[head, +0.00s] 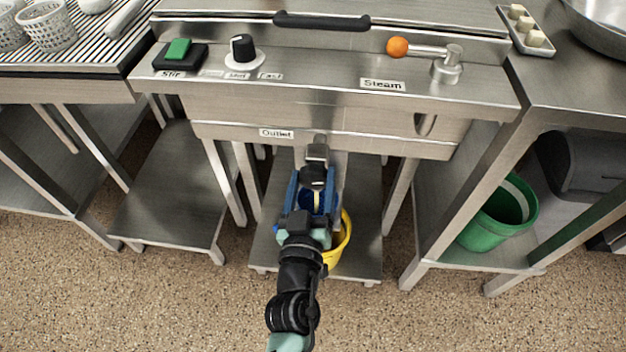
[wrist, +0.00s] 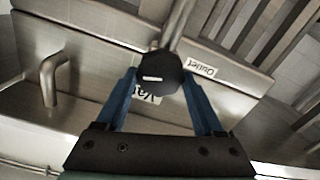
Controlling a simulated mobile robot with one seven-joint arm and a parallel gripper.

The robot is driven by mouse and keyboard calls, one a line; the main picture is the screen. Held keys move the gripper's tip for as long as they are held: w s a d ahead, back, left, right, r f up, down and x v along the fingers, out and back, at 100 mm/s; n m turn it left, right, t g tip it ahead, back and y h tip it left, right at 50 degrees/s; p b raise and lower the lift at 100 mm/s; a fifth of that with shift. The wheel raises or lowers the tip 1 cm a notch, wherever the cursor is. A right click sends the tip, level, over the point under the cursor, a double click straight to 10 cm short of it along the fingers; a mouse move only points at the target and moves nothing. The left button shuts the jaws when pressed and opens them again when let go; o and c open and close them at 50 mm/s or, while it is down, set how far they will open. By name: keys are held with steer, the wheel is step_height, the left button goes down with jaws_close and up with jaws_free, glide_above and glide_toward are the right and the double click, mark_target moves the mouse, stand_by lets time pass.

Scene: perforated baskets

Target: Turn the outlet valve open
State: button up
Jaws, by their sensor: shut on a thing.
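The outlet valve's black knob (head: 312,177) is below the "Outlet" label (head: 276,133) on the front of the steel unit. In the wrist view the dark, faceted knob (wrist: 158,80) sits between the two blue fingers, with a metal stem running up from it. My gripper (head: 314,182) reaches in from the front and is shut on this knob; it also shows in the wrist view (wrist: 160,92). A second label (wrist: 146,98), partly hidden by the knob, is behind it. The wrist and fingers hide part of the outlet in the head view.
A yellow bucket (head: 340,242) stands on the lower shelf under the outlet, partly hidden by my arm. A steam lever with an orange ball (head: 397,47), a black dial (head: 242,50) and a green switch (head: 178,50) are on top. A green bucket (head: 500,215) is at right.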

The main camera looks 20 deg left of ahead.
steer(key=n, duration=0.7)
steer(key=shift+a+f, duration=0.1)
steer(key=shift+a, duration=0.05)
steer(key=n, duration=0.4)
steer(key=shift+f, duration=0.1)
steer(key=shift+s+f+n, duration=0.1)
steer(key=shift+n, duration=1.7)
steer(key=o, duration=1.4)
steer(key=shift+s, duration=0.1)
steer(key=shift+b+v, duration=1.2)
steer(key=shift+v, duration=5.15)
